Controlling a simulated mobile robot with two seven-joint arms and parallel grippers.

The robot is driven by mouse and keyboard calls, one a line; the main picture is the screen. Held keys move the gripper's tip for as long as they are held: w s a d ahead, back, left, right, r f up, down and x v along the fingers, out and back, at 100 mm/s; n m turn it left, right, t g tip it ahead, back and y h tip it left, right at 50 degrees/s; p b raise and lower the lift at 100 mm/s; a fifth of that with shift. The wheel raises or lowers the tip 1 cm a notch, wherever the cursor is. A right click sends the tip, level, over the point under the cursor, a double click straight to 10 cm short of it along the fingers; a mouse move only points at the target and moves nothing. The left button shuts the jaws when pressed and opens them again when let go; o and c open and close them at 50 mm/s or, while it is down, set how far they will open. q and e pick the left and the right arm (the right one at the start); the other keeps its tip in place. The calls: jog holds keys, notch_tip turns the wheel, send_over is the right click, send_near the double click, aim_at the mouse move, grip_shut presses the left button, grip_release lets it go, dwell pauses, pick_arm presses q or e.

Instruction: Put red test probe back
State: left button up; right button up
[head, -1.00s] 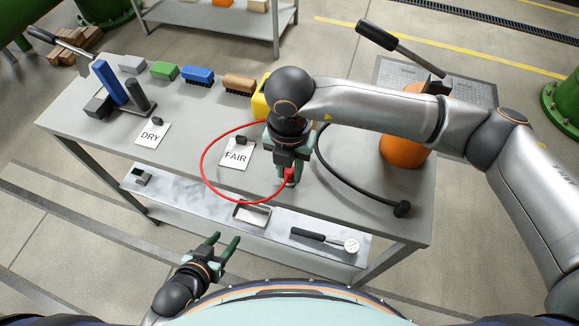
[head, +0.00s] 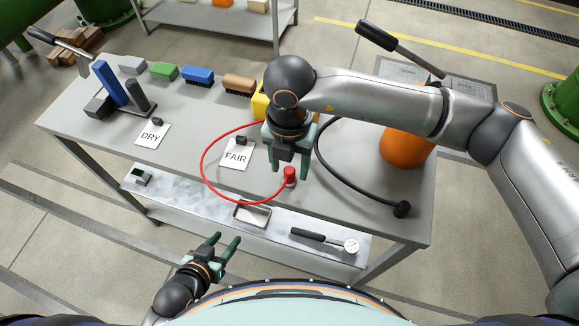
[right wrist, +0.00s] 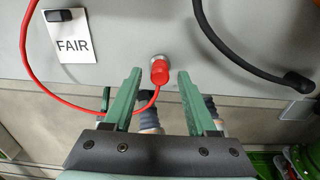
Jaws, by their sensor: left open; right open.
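The red test probe (head: 290,176) stands upright near the table's front edge, with its red cable looping away to the left and back to the yellow tester. In the right wrist view the probe (right wrist: 159,70) sits in a small metal ring at the table surface. My right gripper (head: 289,164) is open just behind and above the probe, apart from it. In the right wrist view its fingers (right wrist: 158,84) are spread to either side, with the probe between and beyond their tips. My left gripper (head: 226,243) is open and empty in front of the table.
A yellow tester (head: 259,105) is partly hidden behind my right arm. A black cable (head: 335,175) ends at a black plug (head: 402,209). A FAIR card (head: 237,154), a DRY card (head: 152,134), several brushes and an orange object (head: 405,147) occupy the table.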

aim_at(289, 170)
notch_tip(289, 170, up, 10)
jog(key=shift+r, duration=0.15)
dwell(0.3)
